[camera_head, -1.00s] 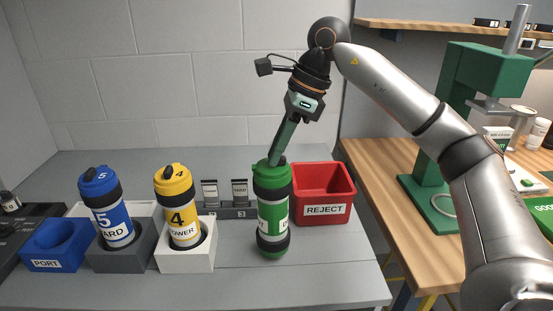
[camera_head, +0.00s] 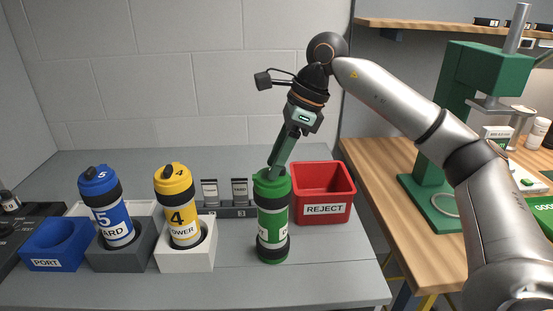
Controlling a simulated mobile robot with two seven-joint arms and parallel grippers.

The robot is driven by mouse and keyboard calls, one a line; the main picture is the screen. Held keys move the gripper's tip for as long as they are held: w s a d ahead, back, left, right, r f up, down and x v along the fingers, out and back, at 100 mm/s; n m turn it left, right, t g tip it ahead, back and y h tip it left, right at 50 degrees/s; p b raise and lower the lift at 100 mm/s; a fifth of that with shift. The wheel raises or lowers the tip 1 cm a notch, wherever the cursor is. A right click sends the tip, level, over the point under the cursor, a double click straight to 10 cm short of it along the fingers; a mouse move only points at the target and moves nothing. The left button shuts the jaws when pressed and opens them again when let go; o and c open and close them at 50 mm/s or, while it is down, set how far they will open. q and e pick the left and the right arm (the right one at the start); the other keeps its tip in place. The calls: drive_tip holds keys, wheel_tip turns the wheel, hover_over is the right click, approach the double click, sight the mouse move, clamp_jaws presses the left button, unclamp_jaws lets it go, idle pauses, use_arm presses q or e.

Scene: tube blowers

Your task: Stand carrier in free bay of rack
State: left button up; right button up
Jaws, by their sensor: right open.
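A green carrier (camera_head: 273,222) with dark bands and a white label stands upright, or nearly so, on the grey bench. My right gripper (camera_head: 276,165) comes down from above and is open at the green cap, its fingertips overlapping the cap's top. A yellow carrier marked 4 (camera_head: 176,205) sits in a white block (camera_head: 196,262). A blue carrier marked 5 (camera_head: 105,206) sits in a dark grey block (camera_head: 118,262). A low dark grey strip (camera_head: 231,212) with two small upright cards, perhaps part of the rack, lies behind. My left gripper is out of view.
A red REJECT bin (camera_head: 325,211) stands close to the right of the green carrier. The grey bench (camera_head: 225,285) is clear in front. A wooden bench with a green press (camera_head: 433,170) is at right.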

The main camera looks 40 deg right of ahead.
drive_tip(key=shift+r, duration=0.25)
drive_tip(key=p+v, duration=0.1)
drive_tip(key=v, duration=1)
drive_tip(key=shift+r, duration=0.4)
drive_tip(key=shift+s+d, duration=0.1)
drive_tip(key=shift+s, duration=0.05)
